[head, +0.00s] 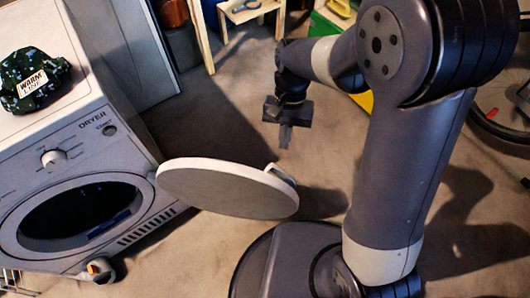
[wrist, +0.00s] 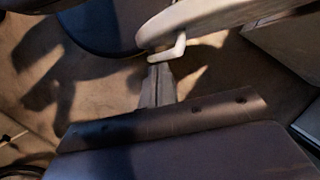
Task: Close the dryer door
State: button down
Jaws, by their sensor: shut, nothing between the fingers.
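The white dryer (head: 85,160) stands at the left in the head view, with its dark round opening (head: 85,215) uncovered. Its round door (head: 228,188) is swung wide open to the right, its grey face turned upward in the picture. A small white handle (head: 280,174) sticks out near the door's right end. My gripper (head: 285,138) is shut and empty, above and behind the handle in the picture. In the wrist view the gripper's fingertips (wrist: 158,70) are close to the handle (wrist: 170,50) at the door's edge (wrist: 215,18); I cannot tell whether they touch.
A dark patterned cap (head: 33,80) lies on top of the dryer. A wooden stand (head: 240,15) is at the back and a bicycle wheel (head: 500,110) at the right. Floor around the door is mostly clear.

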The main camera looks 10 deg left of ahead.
jog(key=b+x, duration=0.3)
jog(key=x, duration=0.7)
